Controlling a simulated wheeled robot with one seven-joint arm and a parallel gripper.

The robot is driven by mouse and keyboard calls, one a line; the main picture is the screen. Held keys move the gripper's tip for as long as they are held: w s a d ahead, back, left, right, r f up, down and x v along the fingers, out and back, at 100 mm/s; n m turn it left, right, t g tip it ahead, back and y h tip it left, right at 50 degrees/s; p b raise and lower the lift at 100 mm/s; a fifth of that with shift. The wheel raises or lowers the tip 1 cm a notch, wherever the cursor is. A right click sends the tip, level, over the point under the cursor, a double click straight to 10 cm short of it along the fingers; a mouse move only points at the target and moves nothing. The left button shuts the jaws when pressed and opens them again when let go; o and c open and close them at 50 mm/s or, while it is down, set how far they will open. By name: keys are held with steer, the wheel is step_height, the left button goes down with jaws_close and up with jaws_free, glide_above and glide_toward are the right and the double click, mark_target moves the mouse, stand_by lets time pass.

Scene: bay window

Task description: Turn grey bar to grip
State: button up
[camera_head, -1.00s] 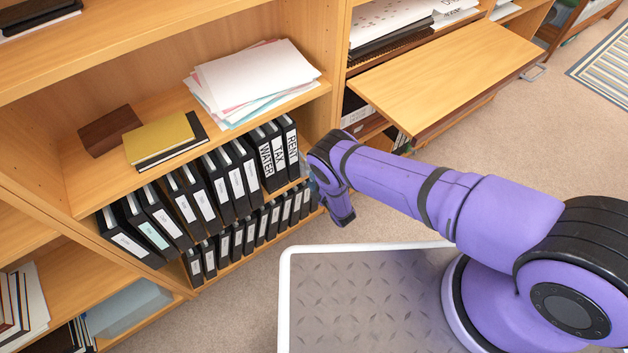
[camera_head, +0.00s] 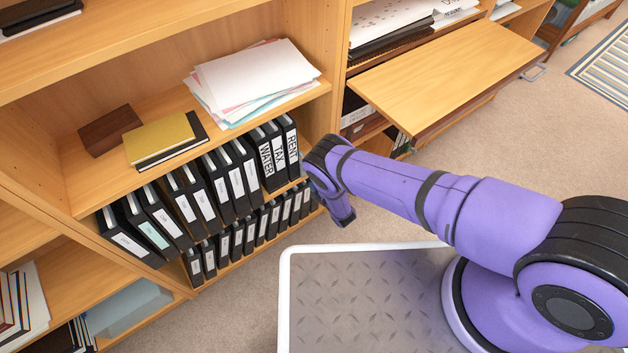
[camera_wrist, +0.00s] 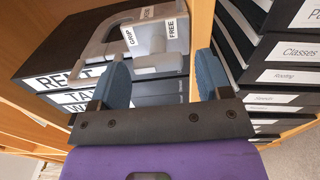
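In the wrist view a grey bar (camera_wrist: 158,62) lies between my fingers, below a pale block (camera_wrist: 158,36) with "GRIP" and "FREE" labels. A larger grey frame (camera_wrist: 98,47) stands around it at the left, in front of the black binders (camera_wrist: 63,82) lettered RENT, TAX and WATER. My gripper (camera_wrist: 163,66) is open, with one blue finger on each side of the bar. I cannot tell whether either finger touches it. In the head view my arm hides the bar and most of the gripper at the right end of the binder row (camera_head: 263,158).
A wooden shelf side (camera_wrist: 202,30) stands close by the right finger. More black binders (camera_wrist: 285,76) are farther right. In the head view papers (camera_head: 253,80) and books (camera_head: 160,138) lie on the shelf above. A pull-out board (camera_head: 450,75) juts out at the right.

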stand_by(0.3)
steer(key=v, duration=1)
steer(key=shift+s+d, duration=0.25)
steer(key=shift+s, duration=0.05)
